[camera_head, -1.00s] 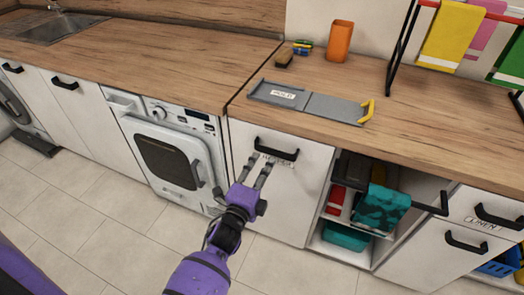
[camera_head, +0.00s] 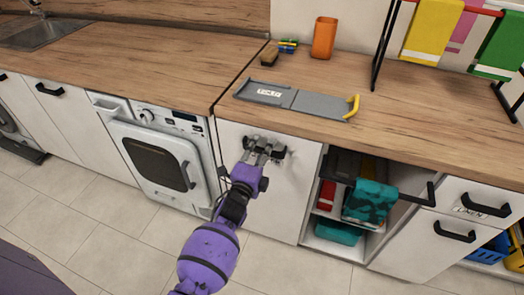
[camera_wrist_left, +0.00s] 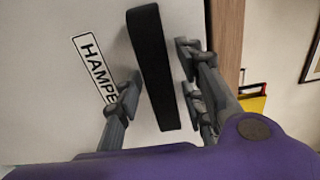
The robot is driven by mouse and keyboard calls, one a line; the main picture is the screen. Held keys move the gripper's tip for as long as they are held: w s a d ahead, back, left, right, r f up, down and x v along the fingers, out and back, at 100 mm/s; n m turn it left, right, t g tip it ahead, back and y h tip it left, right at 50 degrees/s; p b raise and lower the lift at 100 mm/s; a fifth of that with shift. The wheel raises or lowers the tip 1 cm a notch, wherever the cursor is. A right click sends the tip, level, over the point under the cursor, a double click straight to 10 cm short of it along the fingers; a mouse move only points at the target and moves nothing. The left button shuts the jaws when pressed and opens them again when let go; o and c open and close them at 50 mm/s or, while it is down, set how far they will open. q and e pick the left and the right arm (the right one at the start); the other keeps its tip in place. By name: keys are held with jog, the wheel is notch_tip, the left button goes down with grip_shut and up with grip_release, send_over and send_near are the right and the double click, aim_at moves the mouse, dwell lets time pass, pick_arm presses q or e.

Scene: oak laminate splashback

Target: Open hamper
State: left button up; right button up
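The white hamper front (camera_head: 284,200) is closed, flush below the counter, right of the washing machine. Its black bar handle (camera_wrist_left: 150,62) runs through the middle of the left wrist view. A label (camera_wrist_left: 93,68) reading "HAMPE", its end covered by a finger, is beside the handle. My left gripper (camera_head: 264,150) is at the handle in the head view and covers much of it. In the left wrist view its grey fingers (camera_wrist_left: 155,90) are apart, one on each side of the handle, with gaps showing. My right gripper is not in view.
The washing machine (camera_head: 160,160) stands left of the hamper. Right of it is an open compartment (camera_head: 332,245) with a teal cloth (camera_head: 370,202) hanging from a pulled-out dark rail. A grey tray (camera_head: 300,100) lies on the counter (camera_head: 215,85) above. The tiled floor in front is clear.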

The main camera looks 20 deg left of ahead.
pick_arm(q)
grip_shut()
